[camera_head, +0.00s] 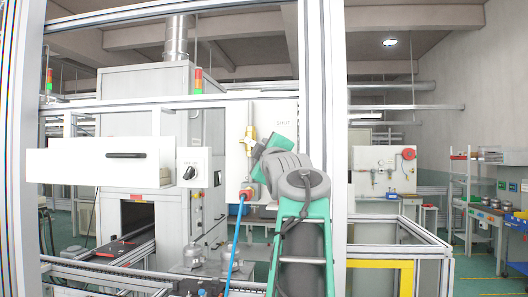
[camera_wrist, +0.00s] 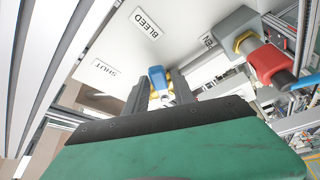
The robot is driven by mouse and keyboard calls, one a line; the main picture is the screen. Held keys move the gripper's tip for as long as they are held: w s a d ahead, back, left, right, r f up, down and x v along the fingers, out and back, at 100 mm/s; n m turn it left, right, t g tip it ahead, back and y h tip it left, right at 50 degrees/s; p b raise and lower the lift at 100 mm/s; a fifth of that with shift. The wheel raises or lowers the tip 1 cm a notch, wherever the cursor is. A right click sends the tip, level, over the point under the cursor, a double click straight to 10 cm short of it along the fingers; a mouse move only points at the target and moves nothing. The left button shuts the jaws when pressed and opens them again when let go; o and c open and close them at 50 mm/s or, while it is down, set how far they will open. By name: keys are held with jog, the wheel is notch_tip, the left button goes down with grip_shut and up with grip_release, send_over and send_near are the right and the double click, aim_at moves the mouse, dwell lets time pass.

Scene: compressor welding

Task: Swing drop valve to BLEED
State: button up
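The drop valve has a blue lever (camera_wrist: 158,77) and a brass body, partly hidden behind my gripper, on a white panel. In the wrist view, the BLEED label (camera_wrist: 147,22) is above the lever, the SHUT label (camera_wrist: 105,68) to its left, and a partly covered label ending in "EN" (camera_wrist: 208,40) to its right. I cannot tell which label the lever points at. My gripper (camera_wrist: 161,88) is at the valve, its dark fingers apart on either side of the lever; contact is unclear. In the head view, brass fittings (camera_head: 250,136) show on the panel (camera_head: 281,110), but my arm hides my fingertips.
A grey block with a red fitting (camera_wrist: 270,62) and blue hose juts out right of the valve. The blue hose (camera_head: 236,240) hangs below the panel. A rotary switch box (camera_head: 189,172) is to the left. Aluminium posts (camera_head: 322,90) frame the panel closely.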

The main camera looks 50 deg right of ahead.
jog(key=shift+o, duration=1)
jog(key=b+v, duration=0.3)
jog(key=v, duration=0.4)
jog(key=shift+s+a+b, duration=0.3)
jog(key=shift+b, duration=0.05)
jog(key=shift+d, duration=0.1)
